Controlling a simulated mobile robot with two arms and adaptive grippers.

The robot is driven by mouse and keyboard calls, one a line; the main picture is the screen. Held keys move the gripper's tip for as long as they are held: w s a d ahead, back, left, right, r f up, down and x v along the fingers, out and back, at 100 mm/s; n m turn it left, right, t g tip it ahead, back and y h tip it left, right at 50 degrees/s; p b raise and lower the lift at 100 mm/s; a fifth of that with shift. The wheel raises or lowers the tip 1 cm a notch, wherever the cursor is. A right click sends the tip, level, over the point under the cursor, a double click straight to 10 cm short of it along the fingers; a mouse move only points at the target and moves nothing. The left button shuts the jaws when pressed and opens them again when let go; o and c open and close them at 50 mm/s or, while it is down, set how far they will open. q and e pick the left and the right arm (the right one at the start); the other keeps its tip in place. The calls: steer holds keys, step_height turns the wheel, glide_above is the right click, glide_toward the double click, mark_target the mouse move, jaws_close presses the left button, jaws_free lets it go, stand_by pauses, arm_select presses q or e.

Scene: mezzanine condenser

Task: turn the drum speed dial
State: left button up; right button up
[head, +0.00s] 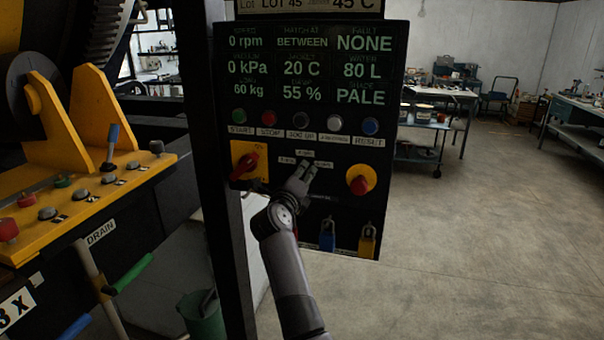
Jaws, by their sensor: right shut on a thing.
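My right gripper (301,176) reaches up to the black control panel (330,215), at a spot just below several small labels. It is shut on the drum speed dial there. The dial itself is hidden by the fingers, so I cannot tell where it points. The panel's display (310,68) shows 0 rpm, 0 kPa, 60 kg, 20 C, 55 %, 80 L, "BETWEEN", "NONE" and "PALE". My left gripper is not in view.
Left of the gripper is a red rotary switch (246,166) on a yellow plate; right is a red mushroom button (358,185). A row of buttons lies above, blue (327,236) and yellow (367,241) padlocks below. A yellow console (85,205) stands left.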

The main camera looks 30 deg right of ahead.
steer(key=shift+r, duration=0.1)
steer(key=o, duration=1.2)
steer(key=shift+c, duration=0.2)
steer(key=v, duration=0.7)
steer(key=shift+s+a, duration=0.15)
steer(key=shift+a, duration=0.1)
